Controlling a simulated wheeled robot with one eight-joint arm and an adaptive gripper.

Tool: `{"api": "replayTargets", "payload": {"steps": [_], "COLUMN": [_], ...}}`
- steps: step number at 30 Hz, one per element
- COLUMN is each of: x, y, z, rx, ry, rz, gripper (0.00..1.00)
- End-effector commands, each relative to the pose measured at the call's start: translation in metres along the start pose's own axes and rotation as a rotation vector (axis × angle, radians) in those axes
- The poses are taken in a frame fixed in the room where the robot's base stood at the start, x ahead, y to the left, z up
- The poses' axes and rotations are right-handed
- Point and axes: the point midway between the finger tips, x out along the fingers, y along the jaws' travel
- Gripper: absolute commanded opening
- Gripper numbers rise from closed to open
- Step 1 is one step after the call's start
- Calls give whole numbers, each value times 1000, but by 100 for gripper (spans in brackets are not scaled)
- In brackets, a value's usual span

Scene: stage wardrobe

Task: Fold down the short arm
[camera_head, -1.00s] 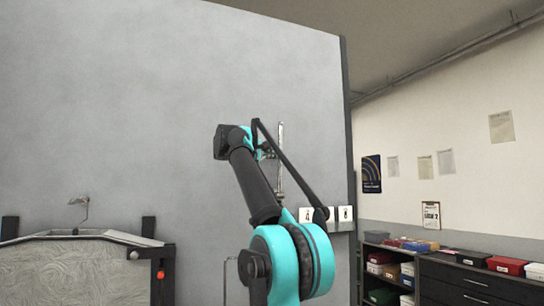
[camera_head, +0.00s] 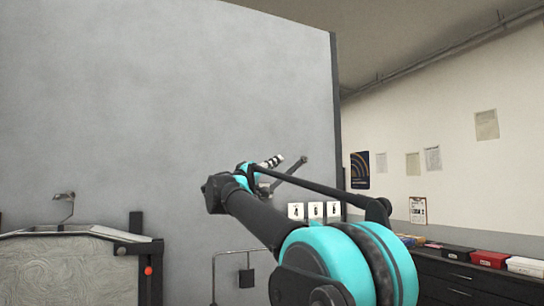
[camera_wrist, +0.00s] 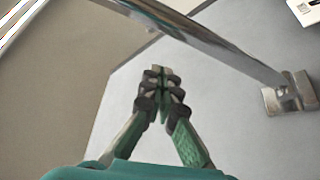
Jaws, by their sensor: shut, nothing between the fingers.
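A straight metal bar (camera_wrist: 205,40) crosses the top of the wrist view. It runs from the upper left down to a metal bracket (camera_wrist: 290,92) on the pale wall. I take it to be the short arm. In the head view, a slim tilted bar (camera_head: 291,172) beside my gripper seems to be the same piece, its lower end hidden by my arm. My gripper (camera_wrist: 162,76) is shut and empty, with the bar passing above and right of it in the wrist view. Whether they touch cannot be told. In the head view my gripper (camera_head: 274,160) is small and partly hidden.
Number cards (camera_head: 315,211) stand right of my forearm. A rail with a dark hanging box (camera_head: 246,278) is below it. A framed panel (camera_head: 70,268) with a small lamp-like fitting (camera_head: 65,197) is at left. Drawers with boxes (camera_head: 489,258) stand at right.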

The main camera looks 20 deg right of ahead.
Motion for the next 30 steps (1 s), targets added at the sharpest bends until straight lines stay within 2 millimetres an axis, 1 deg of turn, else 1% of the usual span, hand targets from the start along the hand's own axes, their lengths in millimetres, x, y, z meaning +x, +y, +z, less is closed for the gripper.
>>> {"api": "replayTargets", "payload": {"steps": [1,9,18,24,30], "x": [-4,-24,-41,-47,-50], "y": [0,-4,-16,-22,-25], "z": [7,41,69,80,85], "rx": [38,254,442,449,448], "ry": [-1,0,0,-1,-2], "rz": [23,151,262,265,264], "gripper": [0,0,0,0,0]}}
